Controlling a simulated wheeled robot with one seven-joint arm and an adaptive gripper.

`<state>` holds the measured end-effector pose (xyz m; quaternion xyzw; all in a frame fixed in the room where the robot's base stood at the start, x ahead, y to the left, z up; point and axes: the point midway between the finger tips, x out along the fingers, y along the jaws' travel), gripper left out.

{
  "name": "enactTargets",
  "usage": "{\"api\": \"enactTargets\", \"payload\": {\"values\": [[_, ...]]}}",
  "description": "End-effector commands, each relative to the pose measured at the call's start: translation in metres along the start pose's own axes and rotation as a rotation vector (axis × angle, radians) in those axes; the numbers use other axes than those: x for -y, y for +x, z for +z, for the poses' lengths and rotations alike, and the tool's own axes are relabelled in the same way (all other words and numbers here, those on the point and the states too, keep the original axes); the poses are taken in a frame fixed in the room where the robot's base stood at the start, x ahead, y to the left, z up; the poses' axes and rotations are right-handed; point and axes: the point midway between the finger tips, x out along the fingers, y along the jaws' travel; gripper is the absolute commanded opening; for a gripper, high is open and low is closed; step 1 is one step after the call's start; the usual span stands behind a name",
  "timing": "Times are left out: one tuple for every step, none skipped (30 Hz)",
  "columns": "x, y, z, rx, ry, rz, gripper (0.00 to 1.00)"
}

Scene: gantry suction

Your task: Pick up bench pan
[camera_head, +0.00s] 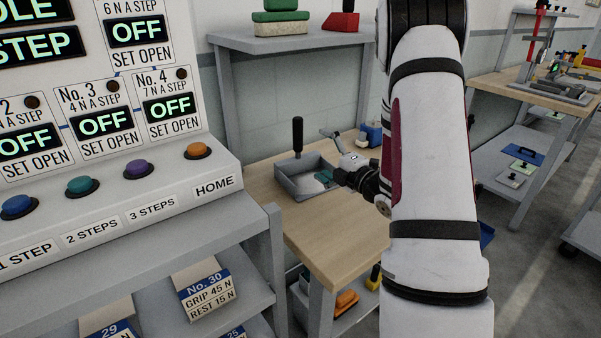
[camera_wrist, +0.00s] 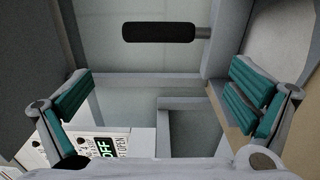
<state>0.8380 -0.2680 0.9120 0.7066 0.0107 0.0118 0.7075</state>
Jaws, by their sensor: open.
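The bench pan is a shallow grey metal tray (camera_head: 286,184) with a black handle (camera_head: 297,135) standing upright at its far left side. It sits on the wooden bench (camera_head: 345,240). My gripper (camera_head: 326,156) is over the right part of the pan, to the right of the handle. Its jaws are apart and empty, and it partly hides the pan's right side. In the wrist view the teal-padded fingers (camera_wrist: 160,95) stand wide apart. The black handle (camera_wrist: 158,32) lies across the top of that view, beyond the fingers and not between them.
A control console (camera_head: 120,190) with coloured buttons stands at the left, close to the bench. A grey shelf (camera_head: 290,43) with green and red blocks rises behind. A blue item (camera_head: 374,134) stands at the bench's back right. The bench front is clear.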

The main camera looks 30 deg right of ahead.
Motion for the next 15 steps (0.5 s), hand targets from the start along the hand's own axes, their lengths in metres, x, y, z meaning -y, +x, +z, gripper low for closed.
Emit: {"api": "enactTargets", "payload": {"values": [[0.000, 0.011, -0.001, -0.005, -0.002, 0.001, 1.00], [0.000, 0.017, -0.001, -0.003, -0.002, 0.000, 1.00], [0.000, 0.025, -0.001, -0.003, -0.002, 0.001, 1.00], [0.000, 0.030, -0.001, -0.003, 0.000, 0.000, 1.00], [0.001, 0.035, -0.001, -0.003, -0.001, 0.000, 1.00], [0.001, 0.040, -0.001, -0.002, 0.000, 0.000, 1.00], [0.001, 0.043, 0.000, -0.002, 0.000, -0.001, 1.00], [0.001, 0.047, 0.000, -0.001, 0.000, -0.001, 1.00], [0.000, 0.050, 0.000, -0.001, 0.000, -0.001, 1.00], [0.000, 0.051, 0.000, -0.001, 0.001, -0.001, 1.00], [0.000, 0.053, 0.000, 0.000, 0.001, -0.001, 1.00], [0.000, 0.055, 0.000, 0.000, 0.001, -0.001, 1.00], [0.000, 0.056, 0.000, 0.000, 0.001, -0.001, 1.00], [0.000, 0.059, 0.000, 0.000, 0.001, -0.001, 1.00], [-0.001, 0.063, 0.000, -0.001, 0.000, 0.000, 1.00]]}}
